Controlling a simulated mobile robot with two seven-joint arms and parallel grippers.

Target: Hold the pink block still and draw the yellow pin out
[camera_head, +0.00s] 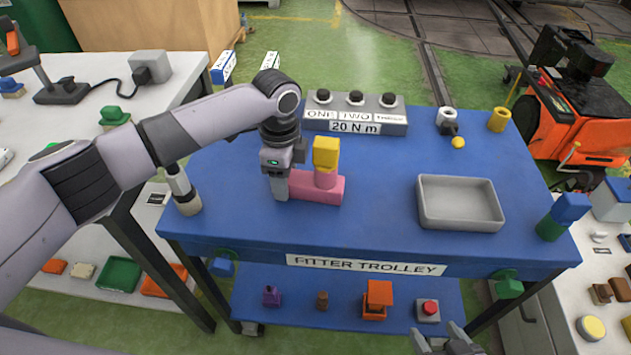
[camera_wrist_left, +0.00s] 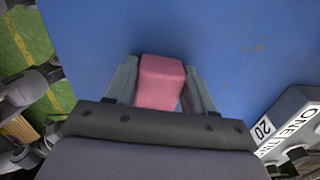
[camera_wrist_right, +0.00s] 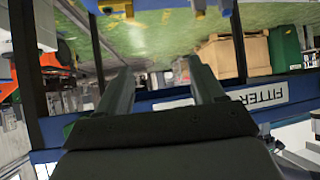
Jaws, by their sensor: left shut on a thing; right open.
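The pink block (camera_head: 318,190) lies on the blue trolley top, with a raised part at its right end. The yellow pin (camera_head: 326,152) stands upright in that raised part, its square head on top. My left gripper (camera_head: 283,187) is shut on the block's left end; the left wrist view shows the pink block (camera_wrist_left: 160,82) between the two fingers. The yellow pin is not visible in the left wrist view. My right gripper (camera_head: 445,338) is open and empty, low in front of the trolley's front edge; its spread fingers show in the right wrist view (camera_wrist_right: 165,90).
On the blue trolley top (camera_head: 380,225) stand a grey tray (camera_head: 459,222) at right and a grey box with black knobs (camera_head: 356,112) behind the block. A yellow cup (camera_head: 499,119) and a green-and-blue piece (camera_head: 562,216) are further right. The top between block and tray is clear.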

